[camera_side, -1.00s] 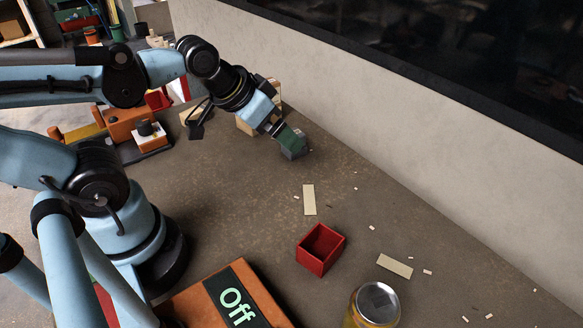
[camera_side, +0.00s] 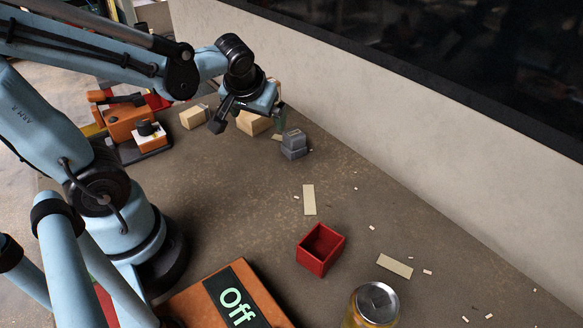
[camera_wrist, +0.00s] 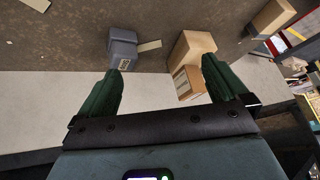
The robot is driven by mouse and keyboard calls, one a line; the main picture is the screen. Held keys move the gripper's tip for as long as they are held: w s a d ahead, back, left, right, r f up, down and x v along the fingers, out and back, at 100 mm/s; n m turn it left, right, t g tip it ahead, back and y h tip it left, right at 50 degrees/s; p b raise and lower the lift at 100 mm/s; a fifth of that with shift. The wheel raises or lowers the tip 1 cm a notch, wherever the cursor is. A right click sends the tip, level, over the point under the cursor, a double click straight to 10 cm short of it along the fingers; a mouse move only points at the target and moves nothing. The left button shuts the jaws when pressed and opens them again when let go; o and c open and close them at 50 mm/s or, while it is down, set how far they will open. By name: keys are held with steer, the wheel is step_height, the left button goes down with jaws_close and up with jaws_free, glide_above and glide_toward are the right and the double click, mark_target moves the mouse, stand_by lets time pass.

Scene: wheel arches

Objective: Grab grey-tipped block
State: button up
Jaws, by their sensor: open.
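A tan block (camera_side: 195,116) lies at the back left of the table in the side view. Its right end looks greyish, but it is too small to be sure. A pale tan block also shows at the upper right of the wrist view (camera_wrist: 272,19). My gripper (camera_side: 277,112) is open and empty, with green fingers. In the side view it is at the back, beside and above a tan box (camera_side: 253,122). In the wrist view the fingers (camera_wrist: 166,66) are spread apart, with tan boxes (camera_wrist: 190,50) partly between them.
Grey blocks (camera_side: 293,145) are stacked right of my gripper and show in the wrist view (camera_wrist: 122,49). A red open box (camera_side: 320,249), flat tan strips and a can (camera_side: 375,304) lie nearer. An orange machine (camera_side: 130,124) stands left. A wall bounds the back.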

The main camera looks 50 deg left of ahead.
steer(key=a+f+n+g+y, duration=0.3)
steer(key=a+n+y, duration=0.1)
steer(key=a+n, duration=0.4)
steer(key=n+g+y, duration=0.3)
steer(key=n+g, duration=0.1)
steer(key=n, duration=0.2)
glide_toward(195, 111)
steer(key=x, duration=0.3)
steer(key=shift+s+f, duration=0.25)
steer(key=shift+s, duration=0.05)
steer(key=shift+w+r+x, duration=0.1)
steer(key=shift+w+x, duration=0.05)
steer(key=shift+x, duration=1.3)
steer(key=shift+w+r+x, duration=0.1)
steer(key=shift+w+x, duration=0.05)
steer(key=shift+x, duration=1.25)
steer(key=shift+a, duration=0.2)
steer(key=shift+c, duration=0.3)
steer(key=c, duration=0.8)
steer(key=shift+r, duration=0.1)
